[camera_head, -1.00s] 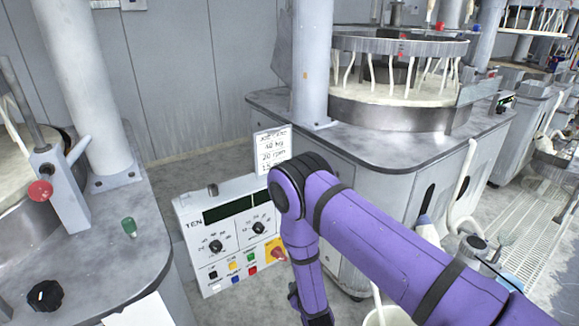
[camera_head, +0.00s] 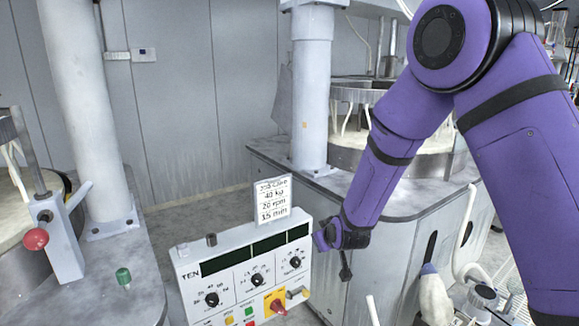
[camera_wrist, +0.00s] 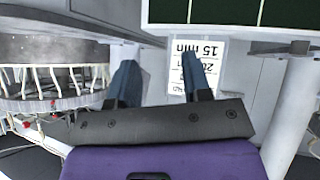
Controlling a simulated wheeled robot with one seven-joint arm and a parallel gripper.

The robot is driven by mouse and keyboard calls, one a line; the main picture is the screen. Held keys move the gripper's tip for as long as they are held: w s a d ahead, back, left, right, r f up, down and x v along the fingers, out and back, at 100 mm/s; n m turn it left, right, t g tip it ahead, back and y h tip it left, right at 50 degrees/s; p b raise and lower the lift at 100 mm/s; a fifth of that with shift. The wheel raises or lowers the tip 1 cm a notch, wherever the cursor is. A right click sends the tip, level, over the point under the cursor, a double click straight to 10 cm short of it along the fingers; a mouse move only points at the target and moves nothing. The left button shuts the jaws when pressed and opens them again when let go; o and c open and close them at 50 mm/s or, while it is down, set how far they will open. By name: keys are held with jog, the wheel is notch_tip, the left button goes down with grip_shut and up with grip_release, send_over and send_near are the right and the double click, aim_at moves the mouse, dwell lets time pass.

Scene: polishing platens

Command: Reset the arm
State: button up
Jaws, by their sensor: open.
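My gripper (camera_head: 324,240) hangs at the right end of the white control panel (camera_head: 240,277), close to its upper right corner; I cannot tell if it touches. In the wrist view its two blue fingers (camera_wrist: 160,82) stand apart with nothing between them. A card (camera_head: 272,200) reading 40 kg, 20 rpm, 15 min stands on top of the panel. The same card shows upside down behind the fingers in the wrist view (camera_wrist: 212,65).
A polishing machine with a grey top (camera_head: 290,165) and a thick column (camera_head: 311,90) stands behind my arm. At left, another machine bench (camera_head: 100,270) carries a red-knobbed lever (camera_head: 36,238) and a green knob (camera_head: 123,277). A white hose (camera_head: 465,225) hangs at right.

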jog(key=s+d+r+m+g, duration=0.1)
jog(key=s+d+r, duration=0.55)
jog(key=r, duration=0.35)
jog(key=s+d+r+m+g, duration=0.1)
jog(key=s+d+r+m, duration=0.1)
jog(key=s+d+r, duration=0.65)
jog(key=s+d+r+m+g, duration=0.1)
jog(key=s+r, duration=0.1)
jog(key=s, duration=0.5)
jog(key=s+d+r+m+h, duration=0.1)
jog(key=s+d+r, duration=0.1)
jog(key=s, duration=0.6)
jog(key=s+d+r+g+h, duration=0.1)
jog(key=s+r, duration=0.3)
jog(key=s, duration=0.4)
jog(key=shift+d+r+m+g, duration=0.3)
jog(key=shift+d+m, duration=0.1)
jog(key=shift+d, duration=0.3)
